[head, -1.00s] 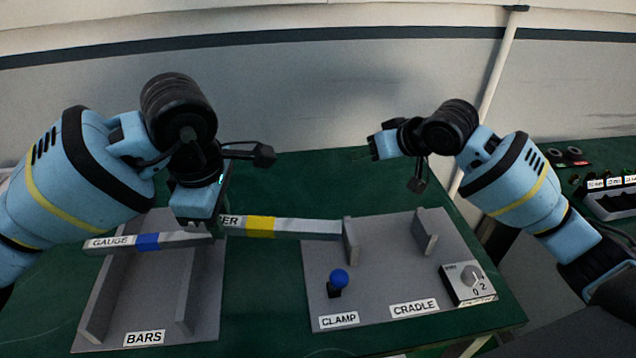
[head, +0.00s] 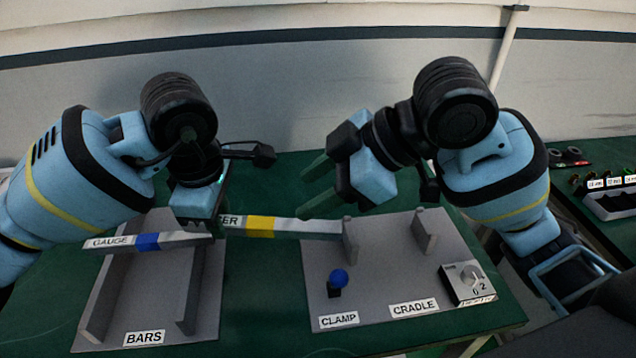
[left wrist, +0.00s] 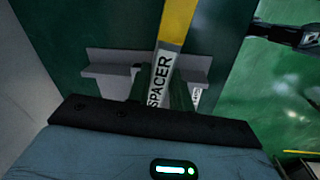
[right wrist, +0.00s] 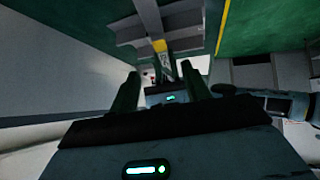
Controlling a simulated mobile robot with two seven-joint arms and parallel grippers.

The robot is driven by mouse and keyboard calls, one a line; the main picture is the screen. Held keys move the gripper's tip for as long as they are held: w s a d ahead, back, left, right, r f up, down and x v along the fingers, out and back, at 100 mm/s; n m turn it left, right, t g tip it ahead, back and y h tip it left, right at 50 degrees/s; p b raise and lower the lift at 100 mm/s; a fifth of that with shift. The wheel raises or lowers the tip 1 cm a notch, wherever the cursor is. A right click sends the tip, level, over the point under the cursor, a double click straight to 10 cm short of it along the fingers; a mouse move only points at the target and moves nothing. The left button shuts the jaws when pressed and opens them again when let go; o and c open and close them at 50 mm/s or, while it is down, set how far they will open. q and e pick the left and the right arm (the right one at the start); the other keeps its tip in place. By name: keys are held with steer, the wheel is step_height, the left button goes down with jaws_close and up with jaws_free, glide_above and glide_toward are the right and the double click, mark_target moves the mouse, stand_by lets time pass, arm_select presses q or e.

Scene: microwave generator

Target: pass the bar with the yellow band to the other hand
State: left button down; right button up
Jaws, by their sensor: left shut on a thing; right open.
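The bar with the yellow band (head: 260,226) is grey and labelled SPACER in the left wrist view (left wrist: 160,80). My left gripper (head: 210,228) is shut on it near its left part, and the bar reaches right toward the cradle. Its yellow band also shows in the right wrist view (right wrist: 159,46). My right gripper (head: 318,188) is open and empty, with green fingers pointing left, above and behind the bar's right half and apart from it. A bar with a blue band (head: 148,241), labelled GAUGE, lies across the rack marked BARS.
The BARS rack (head: 105,290) stands at the left. A grey plate (head: 385,285) at the right carries the upright cradle walls (head: 425,232), a blue-knobbed clamp (head: 339,278) and a dial box (head: 467,282). Bare green table (head: 262,300) lies between.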

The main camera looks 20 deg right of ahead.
mark_target(261, 222)
steer(key=x, duration=1.1)
steer(key=shift+w+a+f, duration=0.15)
steer(key=shift+a+f, duration=0.05)
steer(key=shift+a, duration=0.1)
steer(key=shift+c, duration=0.5)
jaws_close()
arm_select(q)
steer(key=c, duration=1.2)
jaws_free()
steer(key=shift+o, duration=0.2)
step_height(261, 222, up, 12)
steer(key=s, duration=0.1)
steer(key=shift+s+a, duration=0.15)
steer(key=shift+s, duration=0.1)
